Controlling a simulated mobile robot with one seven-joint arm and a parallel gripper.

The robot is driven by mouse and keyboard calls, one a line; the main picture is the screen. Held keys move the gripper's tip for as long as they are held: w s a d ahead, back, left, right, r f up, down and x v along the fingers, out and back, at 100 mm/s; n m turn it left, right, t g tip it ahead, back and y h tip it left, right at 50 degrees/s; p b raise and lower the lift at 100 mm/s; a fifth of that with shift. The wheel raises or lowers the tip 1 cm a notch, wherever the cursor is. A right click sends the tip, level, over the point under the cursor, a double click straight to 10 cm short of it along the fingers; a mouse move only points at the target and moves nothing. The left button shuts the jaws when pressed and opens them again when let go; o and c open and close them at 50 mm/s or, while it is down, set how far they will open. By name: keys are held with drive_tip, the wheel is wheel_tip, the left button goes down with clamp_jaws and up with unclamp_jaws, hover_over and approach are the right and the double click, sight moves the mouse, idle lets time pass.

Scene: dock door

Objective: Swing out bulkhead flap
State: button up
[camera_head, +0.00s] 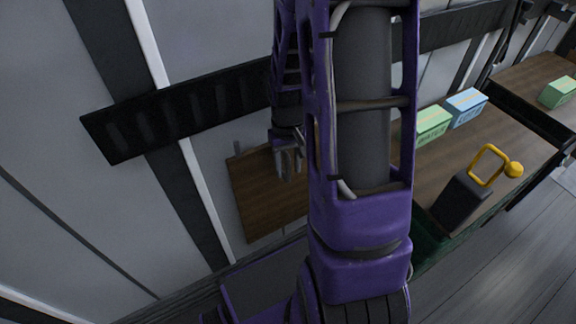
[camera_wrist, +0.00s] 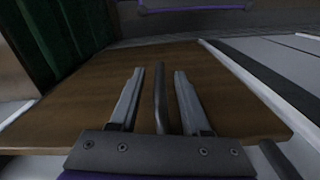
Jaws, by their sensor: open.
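The bulkhead flap is a brown wooden panel (camera_head: 262,205) against the grey wall, partly hidden behind my arm. In the wrist view the flap (camera_wrist: 85,92) fills the middle. A dark bar handle (camera_wrist: 160,105) stands between my two fingers, with a visible gap on each side. My gripper (camera_wrist: 159,72) is open around the handle, its fingers pointing along the panel. In the head view my gripper (camera_head: 287,166) is at the upper part of the flap, mostly covered by my arm.
A dark slotted rail (camera_head: 180,112) runs along the wall above the flap. At right a wooden worktop (camera_head: 480,140) holds a green box (camera_head: 433,124), a blue box (camera_head: 466,107) and a black block with a yellow handle (camera_head: 462,201). The grey floor (camera_head: 500,260) is clear at lower right.

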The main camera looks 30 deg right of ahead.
drive_tip(key=shift+c, duration=0.3)
clamp_jaws()
idle(1.1)
